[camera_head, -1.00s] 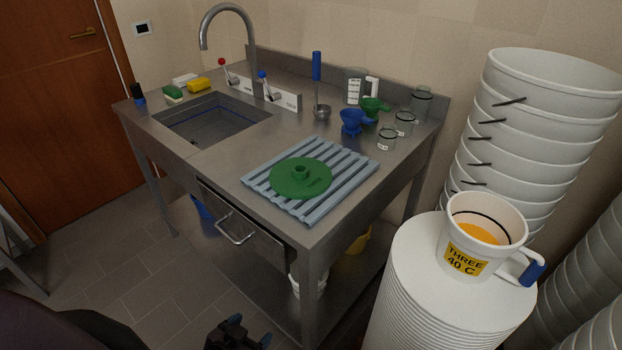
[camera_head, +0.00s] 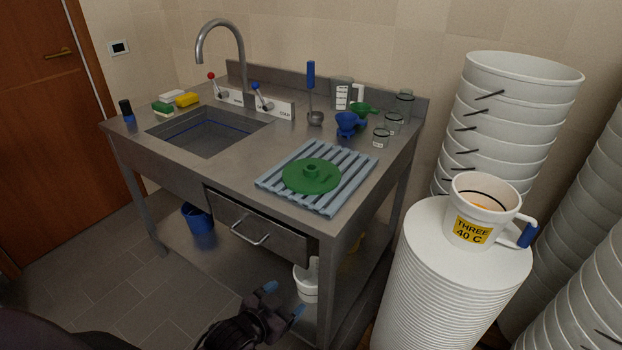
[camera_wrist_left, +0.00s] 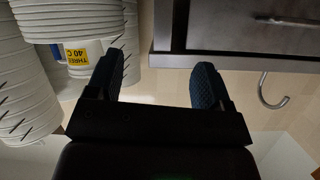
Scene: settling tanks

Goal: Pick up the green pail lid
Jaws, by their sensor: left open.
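My left gripper (camera_head: 284,298) is low in front of the counter, below the lid and the drawer, near the bottom of the head view. Its blue-tipped fingers are apart with nothing between them. In the left wrist view the open fingers (camera_wrist_left: 156,88) face the counter's underside, and the lid is not in that view. My right gripper is not in view.
The counter has a drawer with a handle (camera_head: 250,234). Blue and green funnels (camera_head: 348,122) and glass beakers (camera_head: 381,137) stand behind the mat. A blue bucket (camera_head: 198,219) sits beneath.

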